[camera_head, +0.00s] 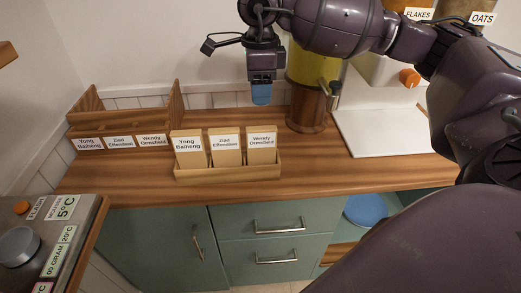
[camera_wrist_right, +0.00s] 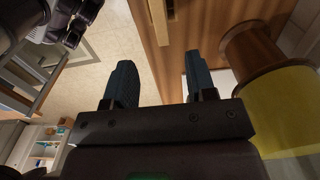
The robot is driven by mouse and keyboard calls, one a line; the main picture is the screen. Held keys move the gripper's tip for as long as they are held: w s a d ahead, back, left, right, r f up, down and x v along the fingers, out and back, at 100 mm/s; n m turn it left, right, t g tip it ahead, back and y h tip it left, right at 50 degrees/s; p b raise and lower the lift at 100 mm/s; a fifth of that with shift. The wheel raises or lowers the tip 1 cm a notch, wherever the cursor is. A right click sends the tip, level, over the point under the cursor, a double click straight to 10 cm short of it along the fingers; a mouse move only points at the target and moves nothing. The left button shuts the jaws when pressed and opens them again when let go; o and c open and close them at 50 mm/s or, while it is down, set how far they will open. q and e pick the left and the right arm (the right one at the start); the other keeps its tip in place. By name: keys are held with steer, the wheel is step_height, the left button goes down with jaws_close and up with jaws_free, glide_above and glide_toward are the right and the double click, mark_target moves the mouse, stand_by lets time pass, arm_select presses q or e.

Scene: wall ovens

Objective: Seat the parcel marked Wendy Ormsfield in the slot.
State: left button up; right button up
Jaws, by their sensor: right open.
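The parcel marked Wendy Ormsfield (camera_head: 262,153) is a tan block with a white name label. It stands upright at the right end of a low wooden tray (camera_head: 228,172) on the counter. A wooden rack (camera_head: 125,118) stands at the back left, with three name labels along its front. Its rightmost label (camera_head: 152,140) reads Wendy Ormsfield; the slot behind it is mostly hidden by the front. My right gripper (camera_head: 261,94) points down above and behind the parcel, apart from it. In the right wrist view its fingers (camera_wrist_right: 160,80) are spread with nothing between them. My left gripper does not show.
Parcels marked Yong Baiheng (camera_head: 188,149) and Ziad Effendiev (camera_head: 225,148) stand left in the same tray. A yellow-topped dispenser (camera_head: 310,70) stands close right of my right gripper. A white machine (camera_head: 385,130) is farther right. The counter left of the tray is mostly clear.

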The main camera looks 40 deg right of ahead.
glide_above(261, 128)
step_height(261, 128, down, 5)
steer(key=shift+w+a+f, duration=0.1)
steer(key=shift+f, duration=2.55)
steer(key=shift+c, duration=0.5)
jaws_close()
